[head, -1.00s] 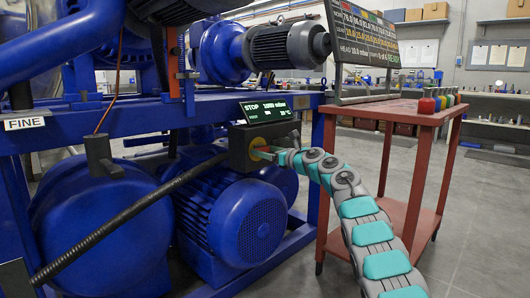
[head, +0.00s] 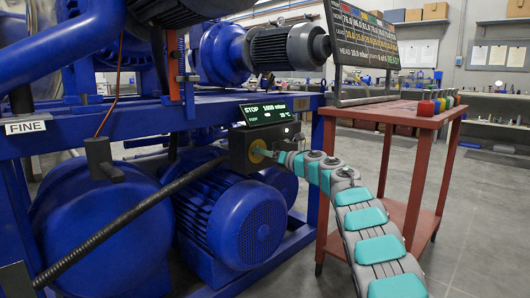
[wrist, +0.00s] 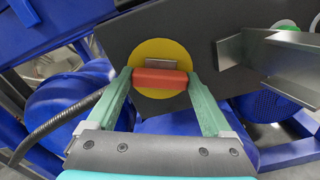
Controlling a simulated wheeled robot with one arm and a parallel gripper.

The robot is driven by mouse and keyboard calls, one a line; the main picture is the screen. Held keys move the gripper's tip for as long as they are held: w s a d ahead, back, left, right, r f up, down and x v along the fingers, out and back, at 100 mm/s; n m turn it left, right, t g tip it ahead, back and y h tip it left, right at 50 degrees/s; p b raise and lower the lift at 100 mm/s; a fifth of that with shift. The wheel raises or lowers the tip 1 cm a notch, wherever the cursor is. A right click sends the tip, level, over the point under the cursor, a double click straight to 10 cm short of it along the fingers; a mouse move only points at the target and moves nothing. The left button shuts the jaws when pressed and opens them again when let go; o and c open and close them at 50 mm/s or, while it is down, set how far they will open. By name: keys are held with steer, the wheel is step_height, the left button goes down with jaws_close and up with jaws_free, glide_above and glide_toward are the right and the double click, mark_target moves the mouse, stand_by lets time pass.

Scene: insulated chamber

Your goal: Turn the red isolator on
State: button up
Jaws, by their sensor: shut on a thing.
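The red isolator handle (wrist: 160,79) is a short red bar lying across a round yellow plate (wrist: 163,56) on a dark box (wrist: 118,38). In the wrist view the bar lies nearly level in the picture. My gripper (wrist: 157,77) has green fingers closed on the two ends of the bar. In the head view my gripper (head: 268,153) reaches the yellow plate (head: 257,151) on the side of the dark box (head: 239,148). The handle itself is hidden there by the fingers.
A lit display (head: 264,112) reading STOP sits on top of the box. In the wrist view a grey metal bracket (wrist: 285,57) stands close to the right finger. A blue motor (head: 232,215) lies below.

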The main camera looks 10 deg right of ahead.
steer(key=m+p, duration=1.3)
steer(key=p, duration=0.1)
steer(key=shift+p, duration=0.35)
steer(key=o, duration=1.1)
steer(key=shift+f, duration=0.1)
steer(key=shift+o, duration=0.2)
steer(key=shift+d, duration=0.1)
